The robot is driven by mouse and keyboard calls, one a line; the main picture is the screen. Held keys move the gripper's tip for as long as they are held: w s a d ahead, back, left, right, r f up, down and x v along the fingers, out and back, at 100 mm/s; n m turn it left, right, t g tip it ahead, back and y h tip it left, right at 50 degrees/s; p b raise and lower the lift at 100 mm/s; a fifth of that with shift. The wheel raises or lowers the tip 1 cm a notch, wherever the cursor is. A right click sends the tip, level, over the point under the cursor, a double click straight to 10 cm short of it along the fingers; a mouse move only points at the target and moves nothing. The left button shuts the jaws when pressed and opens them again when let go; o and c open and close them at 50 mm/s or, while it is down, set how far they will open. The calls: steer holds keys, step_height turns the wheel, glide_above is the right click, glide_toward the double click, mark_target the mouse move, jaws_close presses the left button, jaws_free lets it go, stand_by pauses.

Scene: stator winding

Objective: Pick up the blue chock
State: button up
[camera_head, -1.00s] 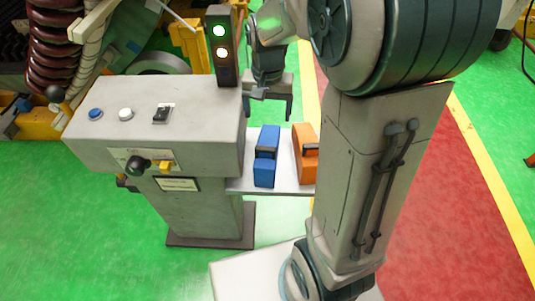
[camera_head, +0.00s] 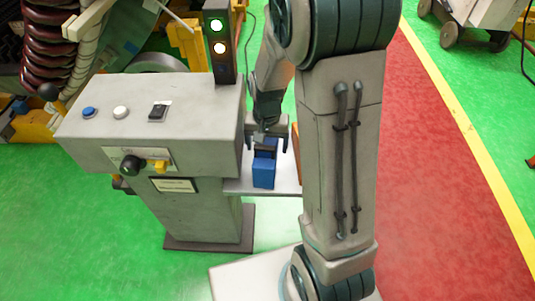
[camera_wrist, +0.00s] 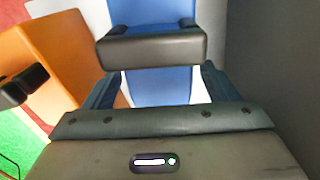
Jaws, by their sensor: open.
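The blue chock (camera_head: 264,172) stands on a light shelf beside the grey control console, with a dark handle (camera_wrist: 152,47) on it in the wrist view. My gripper (camera_head: 267,143) is just above and behind the chock, its two fingers spread apart. In the wrist view the blue body (camera_wrist: 158,86) lies beyond the open fingers (camera_wrist: 155,82), and the handle crosses ahead of them. I cannot tell whether the fingers touch it. My arm hides part of the shelf.
The orange chock (camera_head: 296,152) stands to the right of the blue one, mostly hidden by my arm; it also shows in the wrist view (camera_wrist: 65,60). The grey console (camera_head: 150,115) and its signal light tower (camera_head: 219,45) stand close on the left.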

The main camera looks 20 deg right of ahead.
mark_target(267, 142)
steer(key=c, duration=1.2)
steer(key=shift+o, duration=0.2)
step_height(267, 142, up, 18)
steer(key=p, duration=0.3)
